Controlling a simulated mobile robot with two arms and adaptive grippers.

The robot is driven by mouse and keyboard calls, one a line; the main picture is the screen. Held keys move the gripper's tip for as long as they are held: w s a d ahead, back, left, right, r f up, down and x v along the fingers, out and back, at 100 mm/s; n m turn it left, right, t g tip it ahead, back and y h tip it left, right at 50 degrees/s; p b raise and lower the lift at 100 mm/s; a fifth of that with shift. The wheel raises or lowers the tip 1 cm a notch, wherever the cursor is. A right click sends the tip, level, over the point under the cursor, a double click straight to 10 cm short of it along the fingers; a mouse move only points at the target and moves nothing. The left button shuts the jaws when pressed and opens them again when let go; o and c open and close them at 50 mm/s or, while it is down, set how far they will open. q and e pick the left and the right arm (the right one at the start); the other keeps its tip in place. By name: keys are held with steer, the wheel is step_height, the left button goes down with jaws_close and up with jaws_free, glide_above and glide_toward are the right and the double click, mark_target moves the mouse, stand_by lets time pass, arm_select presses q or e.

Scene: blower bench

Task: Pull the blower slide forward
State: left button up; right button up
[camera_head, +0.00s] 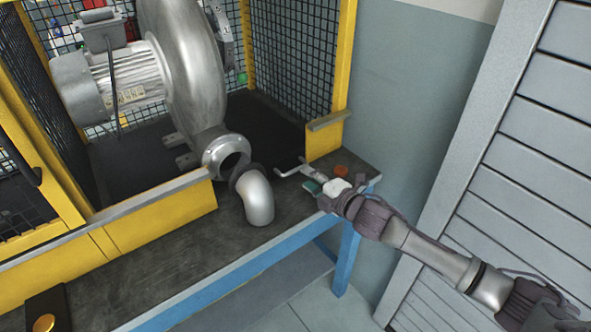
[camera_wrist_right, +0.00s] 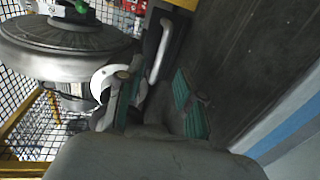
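The grey metal blower (camera_head: 195,75) stands inside the yellow mesh cage in the head view, with its round outlet facing front. A pale metal handle (camera_head: 286,173) sits low at the cage opening, right of the outlet. The handle also shows in the right wrist view (camera_wrist_right: 168,48), just beyond the fingertips. My right gripper (camera_head: 318,186) is at the handle's right side; its green-padded fingers (camera_wrist_right: 158,75) stand apart with nothing visibly clamped. Whether a finger touches the handle cannot be told. The slide itself is not clearly distinguishable. My left gripper is not in view.
A grey elbow pipe (camera_head: 257,197) stands on the dark bench top (camera_head: 190,262), left of my right gripper. Yellow cage rails (camera_head: 160,220) border the opening. A slatted grey panel (camera_head: 530,160) stands at right.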

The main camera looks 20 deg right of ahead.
mark_target(295, 171)
steer(key=x, duration=0.6)
steer(key=shift+w+a+f, duration=0.1)
steer(key=shift+w+a, duration=0.05)
steer(key=shift+w, duration=0.2)
jaws_close()
